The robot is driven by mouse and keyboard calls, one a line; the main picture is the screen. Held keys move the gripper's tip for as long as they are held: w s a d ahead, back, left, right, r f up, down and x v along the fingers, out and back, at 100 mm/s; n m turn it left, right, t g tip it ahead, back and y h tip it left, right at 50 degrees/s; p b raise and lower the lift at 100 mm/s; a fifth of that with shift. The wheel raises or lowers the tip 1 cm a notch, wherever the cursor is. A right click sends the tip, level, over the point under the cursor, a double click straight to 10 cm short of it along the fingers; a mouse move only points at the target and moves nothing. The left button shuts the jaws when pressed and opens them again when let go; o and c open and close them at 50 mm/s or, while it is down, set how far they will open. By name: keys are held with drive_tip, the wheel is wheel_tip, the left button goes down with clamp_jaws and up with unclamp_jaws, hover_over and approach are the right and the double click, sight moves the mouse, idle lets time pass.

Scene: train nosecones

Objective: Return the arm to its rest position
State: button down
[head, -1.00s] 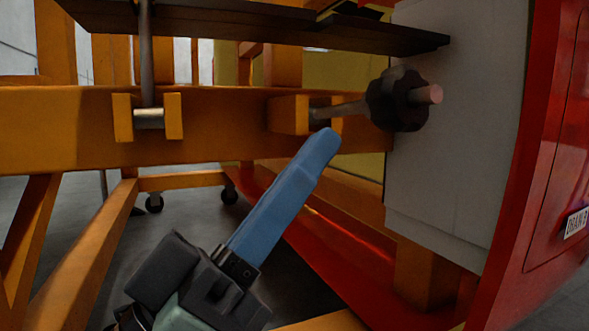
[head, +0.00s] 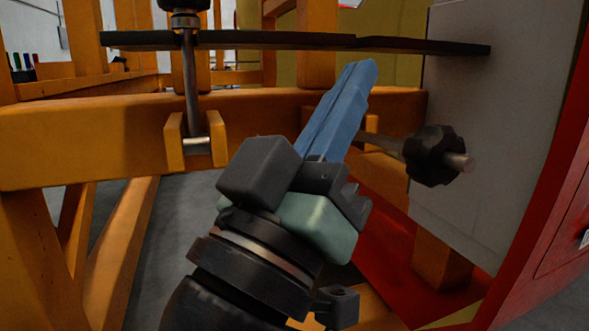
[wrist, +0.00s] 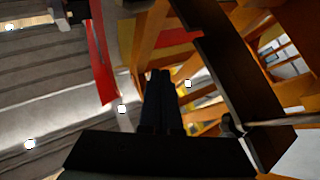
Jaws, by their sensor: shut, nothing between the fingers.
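My gripper (head: 357,75) has long blue fingers. In the head view it points up and to the right, in front of the orange frame, with its fingertips a little below the dark horizontal plank. The fingers lie together and hold nothing. In the wrist view the fingers (wrist: 160,85) show dark and side by side, pointing up the picture. My arm comes in from the bottom of the head view.
An orange frame (head: 90,135) spans the left and middle. A dark plank (head: 240,40) crosses above. A black knob on a rod (head: 432,155) sticks out at right, near a grey panel (head: 490,110) and a red body (head: 565,220). A vertical rod (head: 191,90) stands left of my gripper.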

drive_tip(key=s+a+r+n+t+y+p, duration=0.1)
drive_tip(key=r+y+p, duration=0.4)
drive_tip(key=r+p, duration=1.3)
drive_tip(key=s+a+r+n+t+y+p, duration=0.1)
drive_tip(key=a+r+t+y+p, duration=0.1)
drive_tip(key=r+p, duration=1.5)
drive_tip(key=s+a+r+n+t+y+p, duration=0.1)
drive_tip(key=r+y+p, duration=0.6)
drive_tip(key=r+p, duration=1.1)
wheel_tip(320, 180, up, 8)
drive_tip(key=s+n+t, duration=0.1)
drive_tip(key=t, duration=0.1)
drive_tip(key=shift+a+f+t+y+p, duration=0.25)
drive_tip(key=shift+t+y+p, duration=0.05)
drive_tip(key=shift+s, duration=0.1)
